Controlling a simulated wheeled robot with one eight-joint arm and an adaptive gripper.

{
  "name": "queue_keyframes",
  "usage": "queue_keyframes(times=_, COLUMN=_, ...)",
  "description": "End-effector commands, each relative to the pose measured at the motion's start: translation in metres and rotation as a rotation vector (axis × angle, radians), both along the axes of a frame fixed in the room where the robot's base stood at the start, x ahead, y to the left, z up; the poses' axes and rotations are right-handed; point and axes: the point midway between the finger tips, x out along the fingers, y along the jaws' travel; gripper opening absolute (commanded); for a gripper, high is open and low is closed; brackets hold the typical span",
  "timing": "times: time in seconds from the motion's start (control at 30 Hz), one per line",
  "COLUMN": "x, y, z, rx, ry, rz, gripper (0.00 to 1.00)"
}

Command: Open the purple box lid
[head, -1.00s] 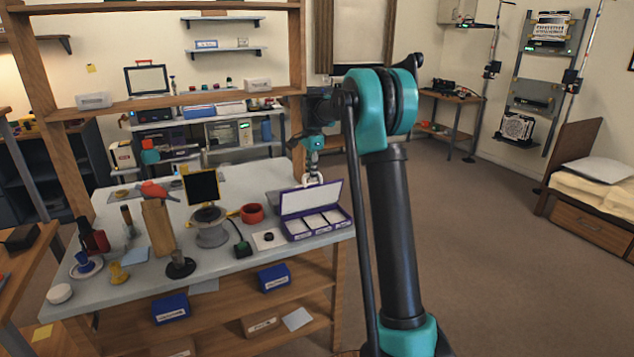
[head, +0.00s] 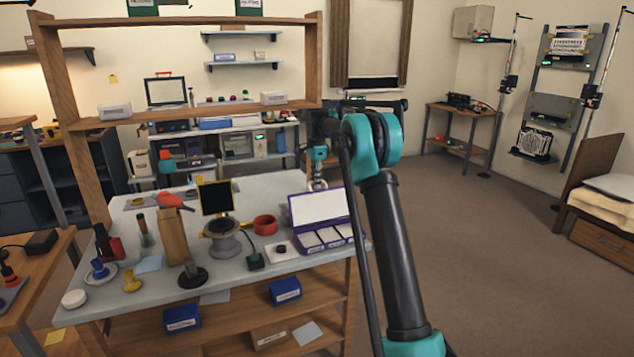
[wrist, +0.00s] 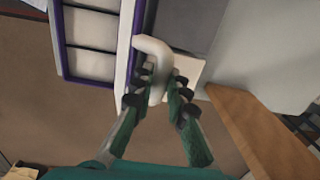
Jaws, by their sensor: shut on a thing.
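The purple box (head: 297,243) stands on the workbench near its right end, with white compartments showing. Its lid (head: 318,207) is raised at the back, steeply tilted, its pale inner face toward the head camera. My gripper (head: 318,170) is at the lid's top edge. In the wrist view, my gripper (wrist: 158,88) is shut on a pale curved handle (wrist: 152,48) at the lid's edge. The lid (wrist: 126,60) shows there edge-on, with the purple-rimmed box (wrist: 62,50) to its left. The hinge is not clearly visible.
A wooden shelf frame (head: 200,112) rises behind. Open floor lies to the right.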

Motion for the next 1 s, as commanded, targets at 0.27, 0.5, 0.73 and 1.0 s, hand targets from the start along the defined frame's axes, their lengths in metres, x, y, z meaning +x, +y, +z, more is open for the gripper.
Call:
queue_keyframes(times=0.27, x=0.0008, y=0.0014, z=0.0, rx=0.001, ry=-0.001, rz=0.002, gripper=0.0)
queue_keyframes(times=0.5, x=0.0006, y=0.0011, z=0.0, rx=0.001, ry=-0.001, rz=0.002, gripper=0.28)
queue_keyframes(times=0.73, x=0.0005, y=0.0005, z=-0.0001, rx=0.0, ry=0.0, rz=0.001, gripper=0.36)
queue_keyframes(times=1.0, x=0.0003, y=0.0, z=0.0081, rx=0.0, ry=0.0, rz=0.0, gripper=0.36)
